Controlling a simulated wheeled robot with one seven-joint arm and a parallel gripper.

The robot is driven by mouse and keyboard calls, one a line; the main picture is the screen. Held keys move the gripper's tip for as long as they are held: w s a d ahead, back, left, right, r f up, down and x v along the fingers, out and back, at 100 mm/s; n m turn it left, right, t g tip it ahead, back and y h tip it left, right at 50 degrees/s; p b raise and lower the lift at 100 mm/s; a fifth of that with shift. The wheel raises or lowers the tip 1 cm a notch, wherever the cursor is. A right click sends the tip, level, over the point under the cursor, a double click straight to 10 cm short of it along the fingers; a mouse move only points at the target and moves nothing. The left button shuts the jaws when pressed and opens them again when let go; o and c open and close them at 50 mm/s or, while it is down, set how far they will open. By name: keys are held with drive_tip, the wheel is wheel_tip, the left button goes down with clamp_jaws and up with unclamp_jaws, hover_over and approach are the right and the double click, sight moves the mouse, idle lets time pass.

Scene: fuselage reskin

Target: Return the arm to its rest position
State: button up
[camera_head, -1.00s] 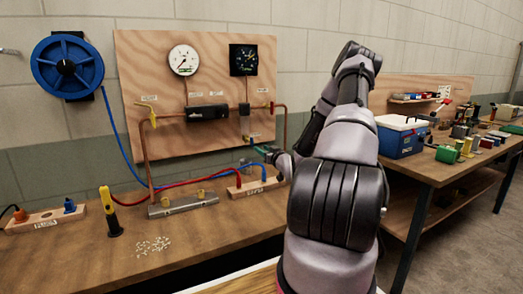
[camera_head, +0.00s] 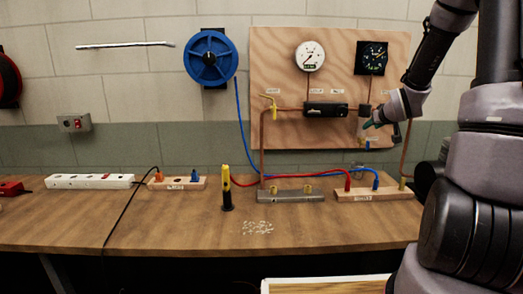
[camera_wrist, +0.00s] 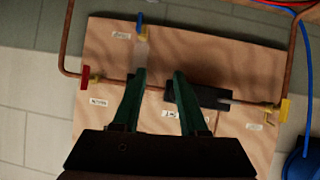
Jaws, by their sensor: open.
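My gripper (camera_head: 369,125) is in front of the lower right part of the plywood gauge board (camera_head: 285,75). In the wrist view my gripper (camera_wrist: 160,82) shows two dark green fingers spread apart with nothing between them. The board (camera_wrist: 240,65) fills the middle of that view, with copper pipe and a black block (camera_wrist: 205,95) beyond the fingers. My arm comes down from the upper right and covers the right side of the head view. I cannot tell the exact distance from the fingers to the board.
The workbench (camera_head: 150,222) runs below the board. On it stand a yellow-and-black tool (camera_head: 226,186), a metal manifold (camera_head: 290,197), a wooden block with red and blue hoses (camera_head: 385,194) and a white power strip (camera_head: 90,181). A blue hose reel (camera_head: 210,58) hangs on the wall.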

drive_tip(key=s+a+r+m+g+y, duration=0.1)
drive_tip(key=s+a+r, duration=0.4)
drive_tip(key=s, duration=0.6)
drive_tip(key=s+a+r+m+g+y, duration=0.1)
drive_tip(key=s+a+r, duration=0.4)
drive_tip(key=s, duration=0.6)
drive_tip(key=s+a+r+m+g+y, duration=0.1)
drive_tip(key=s+a+r, duration=0.4)
drive_tip(key=s, duration=0.7)
drive_tip(key=shift+a+m+g, duration=0.25)
drive_tip(key=shift+m+g, duration=0.55)
drive_tip(key=shift+g, duration=0.2)
